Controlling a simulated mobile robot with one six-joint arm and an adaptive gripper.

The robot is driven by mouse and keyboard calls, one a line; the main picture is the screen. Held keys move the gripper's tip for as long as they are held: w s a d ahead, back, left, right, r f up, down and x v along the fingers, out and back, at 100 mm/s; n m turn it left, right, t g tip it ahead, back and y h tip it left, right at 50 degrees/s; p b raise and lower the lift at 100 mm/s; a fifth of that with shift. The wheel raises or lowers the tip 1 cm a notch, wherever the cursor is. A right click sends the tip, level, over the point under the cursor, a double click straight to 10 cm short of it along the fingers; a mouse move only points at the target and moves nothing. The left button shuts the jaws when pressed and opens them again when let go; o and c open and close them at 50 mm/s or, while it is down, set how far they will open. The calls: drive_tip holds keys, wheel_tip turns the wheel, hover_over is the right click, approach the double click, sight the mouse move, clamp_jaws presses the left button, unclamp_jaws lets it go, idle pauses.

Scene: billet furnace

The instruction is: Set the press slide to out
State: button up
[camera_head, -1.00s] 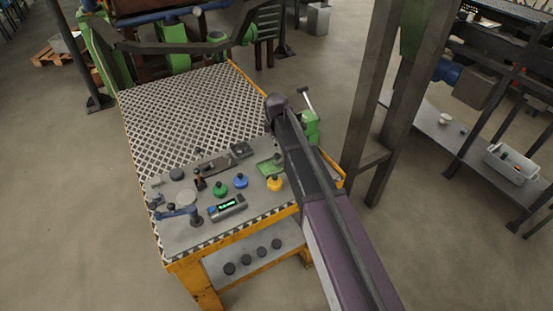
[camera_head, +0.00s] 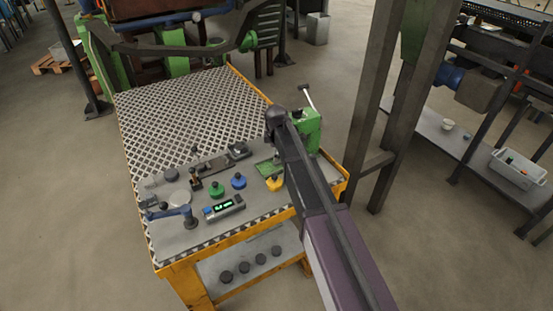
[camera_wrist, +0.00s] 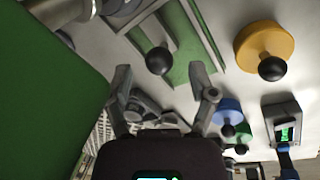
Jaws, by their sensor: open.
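The press slide appears to be the green strip (camera_wrist: 191,42) with a black ball knob (camera_wrist: 158,61), lying between pale rails on the bench top in the wrist view. In the head view its green plate (camera_head: 266,166) shows partly behind my arm, below the green press (camera_head: 309,132). My gripper (camera_wrist: 165,92) is open and empty, its two fingers apart below the knob in the wrist picture, not touching it as far as I can see. In the head view the gripper is hidden behind my arm.
A large green surface (camera_wrist: 45,95), likely the press body, fills the left of the wrist view, close by. Yellow (camera_head: 275,183), blue (camera_head: 239,181) and green (camera_head: 216,189) knobs and a lit display box (camera_head: 224,208) stand nearby. A steel post (camera_head: 381,115) rises right of the bench.

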drive_tip(key=shift+w+f+b, duration=0.15)
drive_tip(key=shift+f+b, duration=0.35)
drive_tip(key=shift+f, duration=0.3)
clamp_jaws()
